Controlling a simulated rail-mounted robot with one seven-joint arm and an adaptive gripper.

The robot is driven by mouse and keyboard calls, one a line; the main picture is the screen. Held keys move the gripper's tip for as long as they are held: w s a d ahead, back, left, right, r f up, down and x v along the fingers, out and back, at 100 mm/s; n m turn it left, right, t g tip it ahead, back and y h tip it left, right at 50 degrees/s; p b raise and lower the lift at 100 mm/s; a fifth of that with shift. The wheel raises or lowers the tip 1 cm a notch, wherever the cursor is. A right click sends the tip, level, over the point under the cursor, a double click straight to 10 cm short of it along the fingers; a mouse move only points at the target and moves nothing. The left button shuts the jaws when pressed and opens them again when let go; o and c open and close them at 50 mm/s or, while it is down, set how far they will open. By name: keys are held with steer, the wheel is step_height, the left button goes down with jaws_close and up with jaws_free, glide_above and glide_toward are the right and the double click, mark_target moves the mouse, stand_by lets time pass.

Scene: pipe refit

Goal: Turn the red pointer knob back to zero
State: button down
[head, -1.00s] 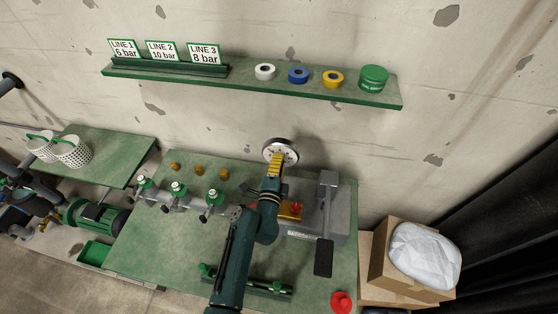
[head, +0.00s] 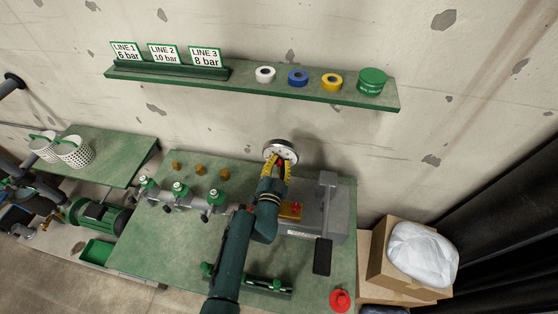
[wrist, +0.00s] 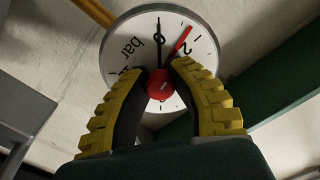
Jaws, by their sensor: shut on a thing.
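The round white dial (wrist: 120,62) of a gauge, with black figures and "bar", fills the upper middle of the wrist view. Its red knob (wrist: 160,85) is at the centre. A red pointer strip (wrist: 183,40) slants to the upper right, beside a figure that looks like 2. A thin black line runs straight up through a 0. My gripper (wrist: 161,76) has its two yellow-ribbed fingers either side of the red knob, shut on it. In the head view my gripper (head: 281,165) is at the front of the dial (head: 282,150) by the wall; the fingers partly hide it.
A grey machine with a lever (head: 326,215) stands right of my arm on the green bench (head: 160,235). Several green-topped valves (head: 181,190) stand to the left. A green shelf (head: 240,90) with tape rolls hangs above. A red object (head: 340,300) is at the front right.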

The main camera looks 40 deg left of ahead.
steer(key=n+p, duration=0.1)
steer(key=n, duration=0.5)
steer(key=shift+r, duration=0.1)
stand_by(0.5)
steer(key=c, duration=0.8)
jaws_free()
steer(key=shift+c, duration=0.2)
steer(key=shift+s+d, duration=0.15)
steer(key=v, duration=1.1)
steer(key=shift+s, duration=0.25)
